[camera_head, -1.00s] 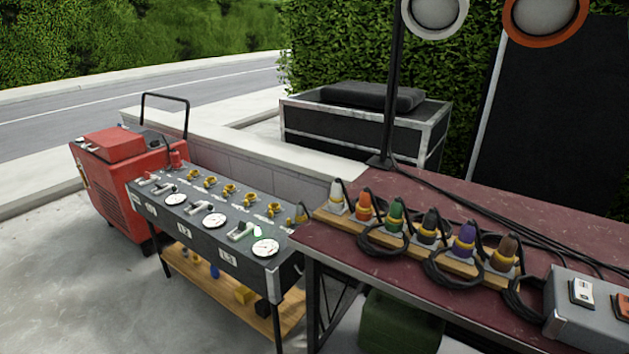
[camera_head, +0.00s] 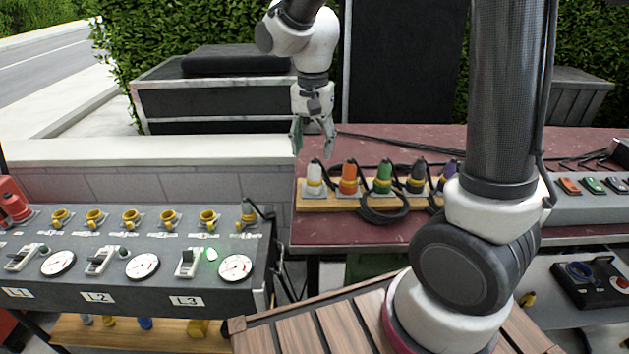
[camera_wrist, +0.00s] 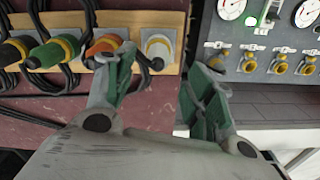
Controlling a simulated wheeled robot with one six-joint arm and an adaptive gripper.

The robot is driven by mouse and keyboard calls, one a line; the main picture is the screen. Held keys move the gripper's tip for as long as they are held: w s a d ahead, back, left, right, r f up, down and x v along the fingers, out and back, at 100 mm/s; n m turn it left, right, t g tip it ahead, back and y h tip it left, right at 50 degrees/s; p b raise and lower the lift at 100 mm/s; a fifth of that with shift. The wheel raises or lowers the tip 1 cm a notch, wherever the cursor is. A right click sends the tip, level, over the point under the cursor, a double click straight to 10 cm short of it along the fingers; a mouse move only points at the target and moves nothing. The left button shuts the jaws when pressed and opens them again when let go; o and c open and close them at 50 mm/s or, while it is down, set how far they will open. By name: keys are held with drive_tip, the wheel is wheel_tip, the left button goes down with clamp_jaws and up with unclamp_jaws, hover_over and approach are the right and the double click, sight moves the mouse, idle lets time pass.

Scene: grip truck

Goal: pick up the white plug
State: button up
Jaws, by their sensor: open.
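The white plug (camera_head: 315,178) stands at the left end of a wooden rack on the dark red table, left of the orange plug (camera_head: 348,178). My gripper (camera_head: 313,140) is open and empty, fingers pointing down, above and apart from the white plug. The wrist view shows its two green-padded fingers (camera_wrist: 168,85) spread.
Green (camera_head: 383,178), dark and purple plugs continue the row to the right, with looped black cables around them. A panel (camera_head: 130,245) with gauges, switches and yellow sockets stands at left. A grey switch box (camera_head: 590,205) is at right.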

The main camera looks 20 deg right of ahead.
sight(314, 159)
wheel_tip(314, 159, down, 7)
drive_tip(key=shift+s, duration=0.15)
drive_tip(key=shift+d, duration=0.1)
drive_tip(key=shift+c, duration=0.2)
drive_tip(key=c, duration=1.1)
